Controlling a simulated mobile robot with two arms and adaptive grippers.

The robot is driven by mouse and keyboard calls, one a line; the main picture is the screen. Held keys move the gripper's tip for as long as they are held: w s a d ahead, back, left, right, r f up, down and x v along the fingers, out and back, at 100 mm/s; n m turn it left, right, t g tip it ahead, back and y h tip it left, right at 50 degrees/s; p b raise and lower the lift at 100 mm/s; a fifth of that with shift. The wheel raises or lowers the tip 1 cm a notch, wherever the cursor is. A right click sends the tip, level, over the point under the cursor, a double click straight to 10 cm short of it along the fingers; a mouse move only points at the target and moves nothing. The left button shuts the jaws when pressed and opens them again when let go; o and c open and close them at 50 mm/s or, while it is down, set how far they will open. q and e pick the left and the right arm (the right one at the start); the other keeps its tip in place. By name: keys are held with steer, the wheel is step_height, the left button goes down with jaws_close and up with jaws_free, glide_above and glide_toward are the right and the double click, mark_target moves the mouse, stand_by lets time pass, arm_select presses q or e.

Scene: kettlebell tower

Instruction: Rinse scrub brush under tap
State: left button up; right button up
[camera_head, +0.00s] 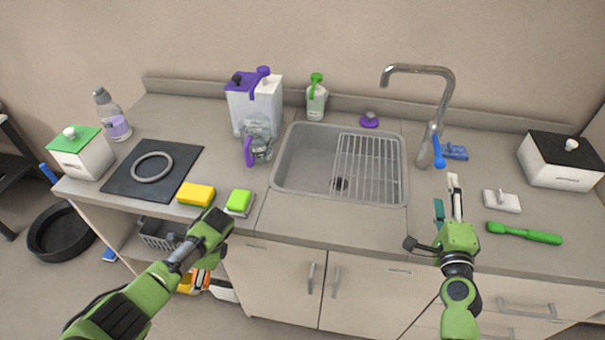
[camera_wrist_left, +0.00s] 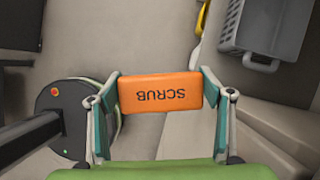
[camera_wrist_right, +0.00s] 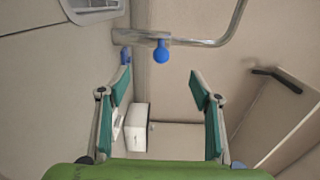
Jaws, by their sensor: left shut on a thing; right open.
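The orange scrub block marked SCRUB (camera_wrist_left: 160,93) is held between the fingers of my left gripper (camera_wrist_left: 160,90), which is shut on it. In the head view this hand is in front of the counter's front edge, left of the sink, and its fingers are hard to make out. The grey tap (camera_head: 448,92) arches at the back right of the sink (camera_head: 283,165), with a blue lever (camera_head: 438,148). I cannot see any water running. My right gripper (camera_head: 447,195) is open and empty, right of the sink; the blue lever (camera_wrist_right: 161,52) shows ahead of it.
A wire rack (camera_head: 365,168) covers the sink's right part. A glass jug (camera_head: 258,140), green sponge (camera_head: 239,201) and yellow sponge (camera_head: 196,194) stand left of it. A green-handled tool (camera_head: 525,233), white holder (camera_head: 502,201) and black-topped box (camera_head: 560,160) occupy the right counter.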

mark_target(441, 168)
arm_select(q)
steer(key=shift+w+r, duration=0.1)
steer(key=shift+w, duration=0.05)
steer(key=shift+f, duration=0.2)
arm_select(e)
steer(key=shift+x, duration=4.65)
steer(key=shift+s+r, duration=0.1)
steer(key=c, duration=1.5)
